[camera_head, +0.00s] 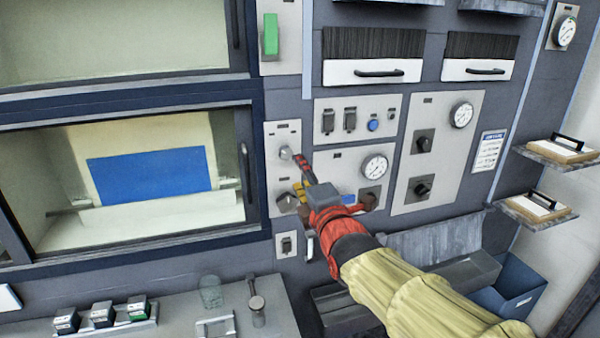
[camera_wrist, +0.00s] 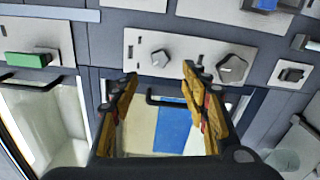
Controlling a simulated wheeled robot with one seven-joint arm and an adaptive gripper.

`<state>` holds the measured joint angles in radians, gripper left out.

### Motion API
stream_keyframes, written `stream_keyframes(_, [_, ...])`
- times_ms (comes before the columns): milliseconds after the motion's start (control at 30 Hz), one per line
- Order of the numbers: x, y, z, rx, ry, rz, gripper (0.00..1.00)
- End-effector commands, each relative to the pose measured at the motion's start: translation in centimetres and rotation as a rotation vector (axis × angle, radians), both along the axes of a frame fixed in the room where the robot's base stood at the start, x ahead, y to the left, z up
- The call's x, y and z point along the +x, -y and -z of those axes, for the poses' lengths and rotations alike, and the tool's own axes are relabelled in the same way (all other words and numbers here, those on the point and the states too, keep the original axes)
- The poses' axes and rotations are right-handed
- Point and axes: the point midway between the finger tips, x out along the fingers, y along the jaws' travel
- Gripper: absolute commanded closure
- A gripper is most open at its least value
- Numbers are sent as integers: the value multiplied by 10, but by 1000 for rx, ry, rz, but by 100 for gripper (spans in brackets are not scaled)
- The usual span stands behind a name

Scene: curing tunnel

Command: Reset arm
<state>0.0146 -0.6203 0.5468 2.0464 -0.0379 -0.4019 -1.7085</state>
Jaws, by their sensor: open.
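My gripper (camera_head: 299,175) is in front of the control panel (camera_head: 270,135) beside the oven window. In the wrist view, my gripper (camera_wrist: 161,73) has its two yellow-and-black fingers spread, with nothing between them. Ahead of the fingertips is a light grey panel with a small round knob (camera_wrist: 160,58) and a larger lobed knob (camera_wrist: 232,68). In the head view, the small knob (camera_head: 286,153) is just left of the upper fingertip, and the lobed knob (camera_head: 287,203) is below. I cannot tell whether a finger touches the panel. My arm partly covers the gauge panel.
A window (camera_head: 130,185) shows a blue sheet inside. A green switch (camera_head: 270,35) is above the panel. Gauges and switches fill the wall to the right. A bench (camera_head: 185,320) below holds a glass beaker (camera_head: 211,291) and small boxes. Two small shelves (camera_head: 535,205) stick out at right.

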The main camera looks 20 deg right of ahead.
Motion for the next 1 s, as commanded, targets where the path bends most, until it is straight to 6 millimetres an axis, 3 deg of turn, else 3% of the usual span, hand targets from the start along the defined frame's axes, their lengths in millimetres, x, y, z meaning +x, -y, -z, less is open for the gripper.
stream_keyframes(367, [0,0,3,67,-11,1,54])
stream_keyframes(467, [-1,1,23,211,-84,12,54])
stream_keyframes(567, [-11,2,69,424,-230,58,54])
stream_keyframes(767, [-67,4,146,875,-514,267,54])
stream_keyframes(867, [-111,3,176,1085,-630,425,54])
stream_keyframes(1000, [-183,2,205,1338,-749,687,54])
